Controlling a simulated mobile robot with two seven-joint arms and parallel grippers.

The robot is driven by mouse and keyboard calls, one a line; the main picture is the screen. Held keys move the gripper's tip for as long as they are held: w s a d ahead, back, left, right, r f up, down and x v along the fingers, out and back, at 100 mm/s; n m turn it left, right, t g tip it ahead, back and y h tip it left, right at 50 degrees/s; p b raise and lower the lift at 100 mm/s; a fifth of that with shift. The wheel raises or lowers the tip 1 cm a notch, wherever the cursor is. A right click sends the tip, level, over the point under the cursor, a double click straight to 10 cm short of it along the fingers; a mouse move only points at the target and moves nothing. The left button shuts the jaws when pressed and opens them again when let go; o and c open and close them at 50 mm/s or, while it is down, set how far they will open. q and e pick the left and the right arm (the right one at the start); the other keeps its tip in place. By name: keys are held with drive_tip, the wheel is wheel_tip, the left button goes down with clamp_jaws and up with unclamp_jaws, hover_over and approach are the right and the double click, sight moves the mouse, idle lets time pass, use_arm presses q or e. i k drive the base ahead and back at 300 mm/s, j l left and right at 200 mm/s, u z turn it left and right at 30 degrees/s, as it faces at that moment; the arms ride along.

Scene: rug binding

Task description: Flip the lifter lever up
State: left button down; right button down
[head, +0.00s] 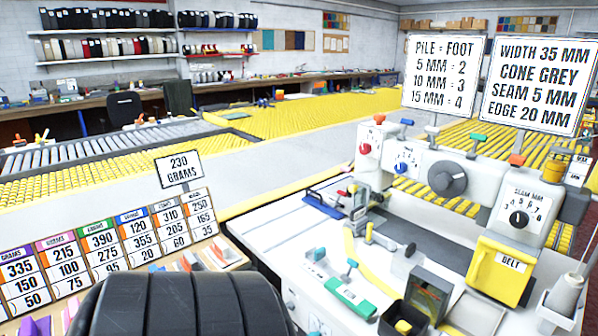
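A white sewing machine (440,180) stands on the light worktable at the right, with several dials on its front. No lever is readably labelled as the lifter, so I cannot tell which it is. A small red-tipped part (343,193) sits at the machine's left end. A teal-handled lever on a green base (350,291) stands on the table in front. Neither gripper shows in the head view. A large black ribbed part, probably my own arm, fills the bottom left.
A yellow box marked BELT (500,270) hangs on the machine's right front. A grey-screened device (428,293), a black tray (404,322) and a thread cone (565,293) crowd the front. A price board (110,250) and a 230 GRAMS sign (179,170) stand at left.

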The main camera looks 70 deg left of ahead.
sight(343, 168)
drive_tip(key=j+u, duration=0.1)
drive_tip(key=u, duration=1.9)
drive_tip(key=i+j+u, duration=0.3)
drive_tip(key=i+j, duration=0.95)
drive_tip(key=i, duration=0.1)
